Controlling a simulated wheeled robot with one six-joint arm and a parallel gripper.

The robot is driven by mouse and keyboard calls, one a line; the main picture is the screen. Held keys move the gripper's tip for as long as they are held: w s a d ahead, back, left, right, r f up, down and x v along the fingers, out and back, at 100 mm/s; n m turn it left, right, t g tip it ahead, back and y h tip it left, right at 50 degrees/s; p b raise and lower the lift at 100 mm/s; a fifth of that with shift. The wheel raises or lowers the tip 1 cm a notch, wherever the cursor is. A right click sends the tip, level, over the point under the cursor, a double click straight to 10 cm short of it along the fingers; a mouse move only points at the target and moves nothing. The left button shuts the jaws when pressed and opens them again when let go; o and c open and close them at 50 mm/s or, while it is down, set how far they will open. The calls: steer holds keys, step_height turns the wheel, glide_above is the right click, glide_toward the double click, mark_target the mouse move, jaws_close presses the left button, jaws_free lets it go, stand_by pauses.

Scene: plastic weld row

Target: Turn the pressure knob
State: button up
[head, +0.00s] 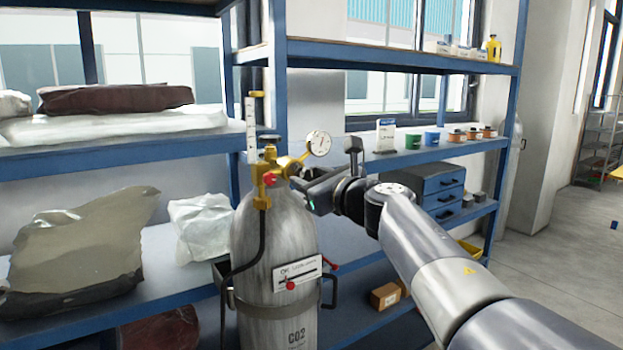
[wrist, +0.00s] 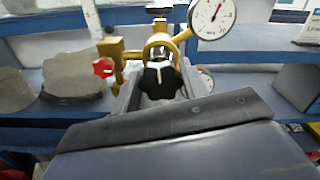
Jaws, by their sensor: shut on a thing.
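The pressure knob (wrist: 160,76) is black with a white mark on its face. It sits on the brass regulator (wrist: 113,50) and shows between my fingers in the wrist view. My gripper (wrist: 158,86) is shut on the knob, one finger on each side. In the head view my gripper (head: 303,186) reaches the regulator (head: 272,170) from the right, and the knob is hidden there. The round white gauge (wrist: 212,16) has a red needle. It also shows in the head view (head: 319,143).
The regulator tops a grey CO2 cylinder (head: 272,243). A red knob (head: 268,180) is on the regulator's left side. Blue shelves (head: 130,150) stand behind, with wrapped bundles (head: 115,98) at left and small tubs (head: 413,141) at right. Open floor (head: 570,265) is at far right.

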steer(key=shift+m+p, duration=0.55)
steer(key=shift+m, duration=0.75)
steer(key=o, duration=1)
steer(key=shift+c, duration=0.2)
steer(key=b+v, duration=0.2)
steer(key=v, duration=0.9)
steer(key=shift+w, duration=0.2)
